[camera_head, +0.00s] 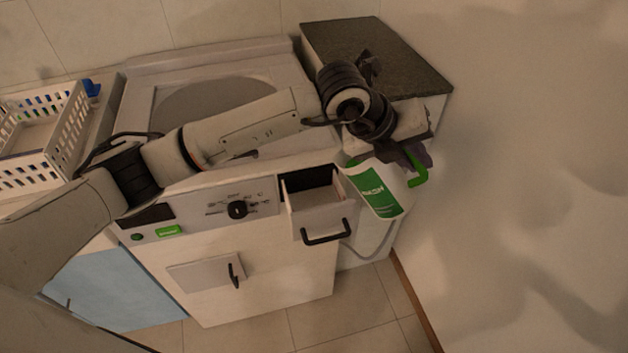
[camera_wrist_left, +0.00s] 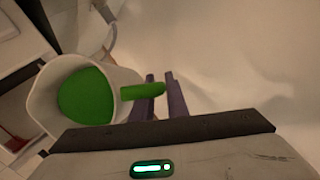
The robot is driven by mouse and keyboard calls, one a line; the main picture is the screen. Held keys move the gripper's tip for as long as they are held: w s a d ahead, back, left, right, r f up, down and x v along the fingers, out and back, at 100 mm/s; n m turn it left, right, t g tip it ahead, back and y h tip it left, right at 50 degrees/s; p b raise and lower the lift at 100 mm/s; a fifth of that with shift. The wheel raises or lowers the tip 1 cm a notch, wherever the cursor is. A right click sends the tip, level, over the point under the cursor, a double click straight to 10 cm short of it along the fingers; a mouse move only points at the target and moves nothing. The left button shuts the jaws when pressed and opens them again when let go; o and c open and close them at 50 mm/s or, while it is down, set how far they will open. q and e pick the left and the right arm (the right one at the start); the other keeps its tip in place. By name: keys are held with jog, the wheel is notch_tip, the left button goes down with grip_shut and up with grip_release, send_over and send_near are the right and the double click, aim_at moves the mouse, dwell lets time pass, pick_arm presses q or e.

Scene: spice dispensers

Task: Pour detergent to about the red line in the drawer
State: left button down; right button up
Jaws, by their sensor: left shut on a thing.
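The detergent jug (camera_head: 382,190) is white with a green label and a green handle. It is beside the open drawer, to its right, and looks tilted. My left gripper (camera_head: 418,158) is shut on the handle. In the left wrist view, the purple fingers of the gripper (camera_wrist_left: 160,98) close around the green handle, and the jug (camera_wrist_left: 45,98) shows a round green area inside its white rim. The drawer (camera_head: 316,214) is pulled out of the white machine. A reddish mark (camera_wrist_left: 14,142) shows at the left of the wrist view; the drawer's contents are not clear. My right gripper is not in view.
The washing machine (camera_head: 260,260) has a dark knob (camera_head: 237,209) and a closed door panel. A white basket (camera_head: 45,140) stands at the left. A dark-topped cabinet (camera_head: 380,60) stands behind my gripper, and a bare wall rises on the right.

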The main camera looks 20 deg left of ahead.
pick_arm(q)
jog(key=shift+a+r+h, duration=0.75)
jog(key=shift+r+h, duration=0.2)
jog(key=shift+h, duration=0.15)
dwell(0.6)
jog(key=shift+a+r+n+t+h, duration=0.2)
jog(key=shift+a+n+t+h, duration=0.1)
jog(key=shift+a+h, duration=0.25)
jog(key=shift+a+r+n+t+h, duration=0.2)
jog(key=shift+a+n+h, duration=0.15)
jog(key=shift+h, duration=0.3)
dwell(5.1)
